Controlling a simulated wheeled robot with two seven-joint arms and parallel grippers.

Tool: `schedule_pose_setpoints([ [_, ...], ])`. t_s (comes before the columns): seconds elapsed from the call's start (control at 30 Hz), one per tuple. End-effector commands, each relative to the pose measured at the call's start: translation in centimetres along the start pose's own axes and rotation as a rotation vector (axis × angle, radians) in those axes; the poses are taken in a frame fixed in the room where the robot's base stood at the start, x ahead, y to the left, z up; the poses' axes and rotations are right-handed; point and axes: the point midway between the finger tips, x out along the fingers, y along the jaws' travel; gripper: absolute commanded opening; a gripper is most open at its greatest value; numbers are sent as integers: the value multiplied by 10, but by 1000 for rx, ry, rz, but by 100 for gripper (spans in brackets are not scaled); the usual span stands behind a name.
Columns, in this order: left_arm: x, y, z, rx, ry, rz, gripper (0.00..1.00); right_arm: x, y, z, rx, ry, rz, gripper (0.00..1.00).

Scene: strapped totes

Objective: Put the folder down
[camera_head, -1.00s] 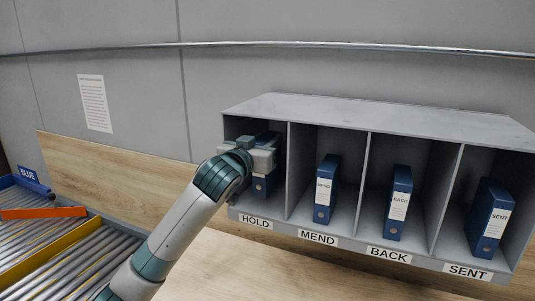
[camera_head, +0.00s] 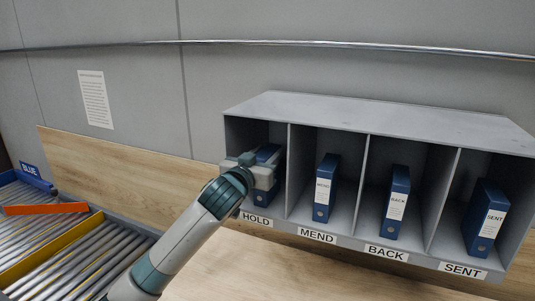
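A blue folder (camera_head: 267,154) stands about upright in the leftmost compartment, labelled HOLD, of the grey sorter (camera_head: 380,117). My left gripper (camera_head: 266,173) reaches into the front of this compartment and is at the folder, covering its middle. The fingertips are mostly hidden, but the folder has moved together with the gripper, so it appears shut on it. Whether the folder's lower edge touches the compartment floor is hard to see. My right gripper is not in view.
A roller conveyor (camera_head: 60,245) with orange and yellow bars lies at left. Bare wooden surface shows in front of the sorter.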

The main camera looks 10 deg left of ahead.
Motion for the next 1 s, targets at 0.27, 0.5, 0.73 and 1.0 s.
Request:
schedule_pose_setpoints([
  [0.27,0,0,-1,0,0,0,50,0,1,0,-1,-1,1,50],
  [0.5,-3,0,-2,0,1,1,50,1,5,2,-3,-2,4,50],
  [0.73,-26,0,0,0,1,1,50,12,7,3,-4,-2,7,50],
  [1.0,-71,0,0,-1,3,2,50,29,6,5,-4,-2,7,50],
])
